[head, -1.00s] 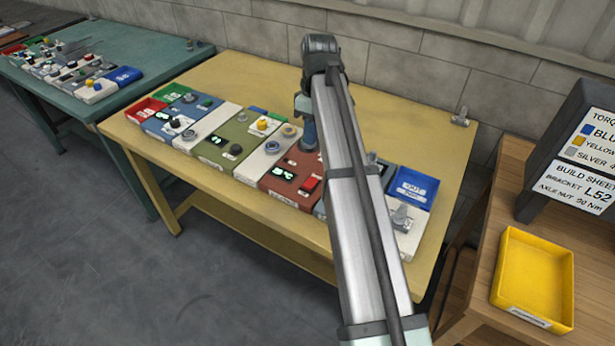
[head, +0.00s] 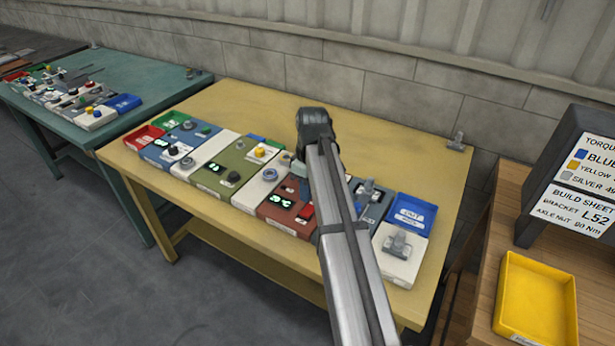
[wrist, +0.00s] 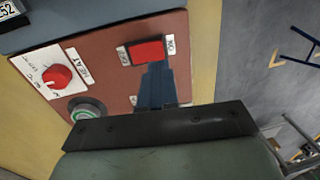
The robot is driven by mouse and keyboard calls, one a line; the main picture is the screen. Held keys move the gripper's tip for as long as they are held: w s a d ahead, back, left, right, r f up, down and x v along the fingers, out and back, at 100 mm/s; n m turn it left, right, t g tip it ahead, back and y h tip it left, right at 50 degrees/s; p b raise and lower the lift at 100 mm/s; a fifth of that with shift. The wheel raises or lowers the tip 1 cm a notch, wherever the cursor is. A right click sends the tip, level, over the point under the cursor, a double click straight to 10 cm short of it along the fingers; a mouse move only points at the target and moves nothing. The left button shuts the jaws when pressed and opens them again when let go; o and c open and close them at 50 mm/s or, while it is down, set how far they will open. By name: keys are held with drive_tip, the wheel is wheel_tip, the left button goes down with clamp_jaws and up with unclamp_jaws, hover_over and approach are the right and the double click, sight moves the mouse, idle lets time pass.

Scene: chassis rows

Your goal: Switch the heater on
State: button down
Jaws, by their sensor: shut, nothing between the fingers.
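In the head view my arm hides the fingertips.
On the same plate are a red HEAT knob (wrist: 57,76) and a green round button (wrist: 86,110). Neighbouring panels with knobs and buttons stand close on both sides. A blue tray (head: 411,214) lies right, and a yellow bin (head: 537,300) stands on the wooden bench.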

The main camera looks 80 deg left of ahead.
sight(305, 212)
drive_tip(key=shift+s+d+f, duration=0.15)
drive_tip(key=shift+f, duration=1)
drive_tip(key=shift+s+d+f, duration=0.1)
drive_tip(key=shift+f, duration=1.05)
drive_tip(key=shift+s+d+f+t+y, duration=0.15)
drive_tip(key=shift+d+f+t+y, duration=0.1)
drive_tip(key=shift+t+y, duration=0.15)
drive_tip(key=shift+a, duration=0.2)
drive_tip(key=shift+w+a+r, duration=0.1)
drive_tip(key=shift+w+a, duration=0.05)
drive_tip(key=shift+w, duration=0.05)
drive_tip(key=shift+w+a+r, duration=0.2)
drive_tip(key=shift+w+a, duration=0.2)
drive_tip(key=shift+w, duration=0.05)
drive_tip(key=shift+r, duration=0.1)
wheel_tip(305, 212, up, 14)
drive_tip(key=s+d, duration=0.1)
drive_tip(key=shift+s+d, duration=0.2)
